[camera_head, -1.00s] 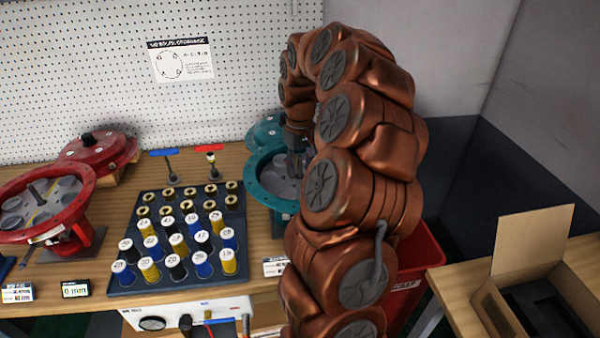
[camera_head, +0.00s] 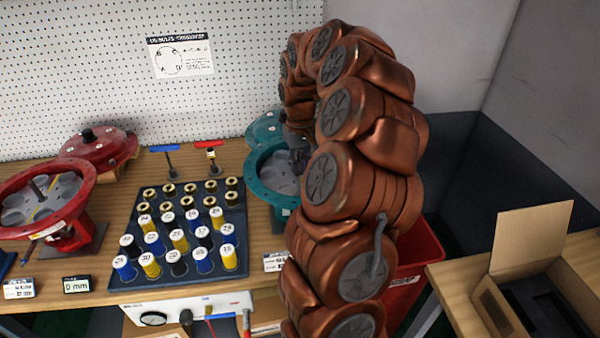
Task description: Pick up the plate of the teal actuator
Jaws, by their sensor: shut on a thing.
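The teal actuator (camera_head: 257,185) stands on the bench right of the bolt tray, its round body open at the top. Its grey plate (camera_head: 283,177) shows inside the teal rim, partly hidden by my arm. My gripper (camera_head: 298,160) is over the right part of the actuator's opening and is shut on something. What lies between the fingers is small, dark and partly hidden; I cannot tell whether it is the plate. A teal cover (camera_head: 264,128) lies behind the actuator.
A dark tray (camera_head: 128,282) of numbered yellow, blue and black pieces stands left of the actuator. A red actuator (camera_head: 88,180) and red cover (camera_head: 98,148) are farther left. A red bin (camera_head: 420,250) and open cardboard box (camera_head: 535,240) are at right.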

